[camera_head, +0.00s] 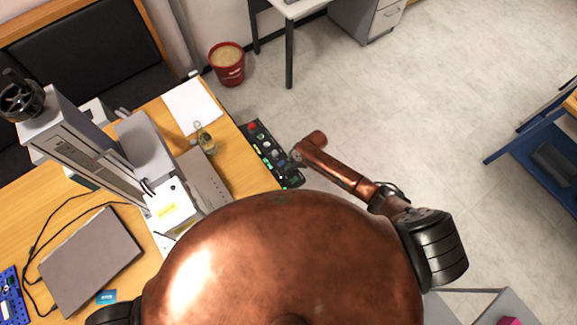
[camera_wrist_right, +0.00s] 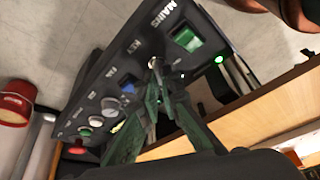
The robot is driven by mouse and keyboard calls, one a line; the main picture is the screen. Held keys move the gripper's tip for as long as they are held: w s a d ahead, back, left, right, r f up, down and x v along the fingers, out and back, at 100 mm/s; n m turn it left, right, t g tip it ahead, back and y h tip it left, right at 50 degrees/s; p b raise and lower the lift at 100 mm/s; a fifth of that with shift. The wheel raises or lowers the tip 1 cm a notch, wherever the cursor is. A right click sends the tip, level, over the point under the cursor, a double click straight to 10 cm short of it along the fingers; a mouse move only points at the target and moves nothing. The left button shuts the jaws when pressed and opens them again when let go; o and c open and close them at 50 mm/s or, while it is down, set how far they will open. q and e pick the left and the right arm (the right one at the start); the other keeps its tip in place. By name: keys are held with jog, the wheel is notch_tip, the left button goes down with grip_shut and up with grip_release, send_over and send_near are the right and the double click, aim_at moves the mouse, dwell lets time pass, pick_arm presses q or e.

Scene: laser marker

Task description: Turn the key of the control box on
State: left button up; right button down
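The control box (camera_head: 263,146) is a long black panel on the right edge of the wooden table. The right wrist view shows the box (camera_wrist_right: 90,90) close up, with a green MAINS switch (camera_wrist_right: 187,39), a KEY label, a blue button and a grey knob. The small metallic key (camera_wrist_right: 153,61) sits below the KEY label. My right gripper (camera_wrist_right: 153,72) has its two greenish fingers converging at the key, which their tips partly hide. It looks shut on the key. In the head view the right gripper (camera_head: 291,172) is over the near end of the box. My left gripper is not visible.
The table holds a tall grey marking machine (camera_head: 85,150), a closed laptop (camera_head: 90,262), paper (camera_head: 192,107) and a small glass jar (camera_head: 206,142) near the box. A red bin (camera_head: 227,64) stands on the floor behind. The floor right of the table is open.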

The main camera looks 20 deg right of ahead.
jog(key=shift+r+m+t+p, duration=0.1)
jog(key=shift+m+t+p, duration=0.4)
jog(key=shift+m+p, duration=0.6)
jog(key=c, duration=2.2)
grip_release()
jog(key=shift+o, duration=0.2)
jog(key=v, duration=1.2)
jog(key=shift+a, duration=0.2)
